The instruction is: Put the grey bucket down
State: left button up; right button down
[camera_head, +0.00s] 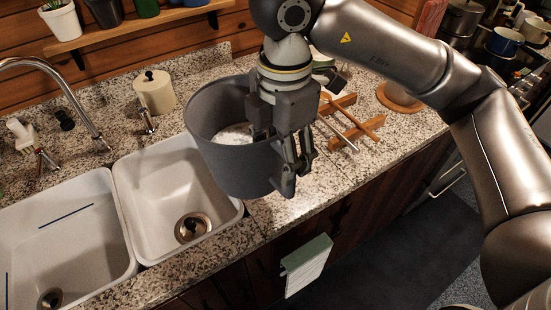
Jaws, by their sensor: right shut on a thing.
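The grey bucket (232,165) is in the middle of the head view, upright or slightly tilted, at the right edge of the right sink basin. My right gripper (285,180) is shut on the bucket's right wall, with one finger outside the wall. Something pale shows inside the bucket, but I cannot tell what it is. The bucket hides part of the granite counter (290,215), and I cannot tell whether its base touches the counter. My left gripper is not in the view.
A double white sink (150,185) with a tall faucet (75,85) lies to the left. A wooden rack (350,125) is right of the bucket. A green towel (307,262) hangs at the counter front. Pots (462,18) stand at the back right.

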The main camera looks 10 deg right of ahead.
jog(key=shift+w+r+m, duration=0.1)
jog(key=shift+r+m, duration=0.15)
jog(key=shift+m, duration=0.15)
jog(key=shift+w+d, duration=0.1)
jog(key=shift+w, duration=0.15)
jog(key=w+d+f+p, duration=0.6)
jog(key=w+f, duration=0.4)
jog(key=f, duration=0.3)
jog(key=shift+w+d, duration=0.4)
jog(key=shift+d, duration=0.4)
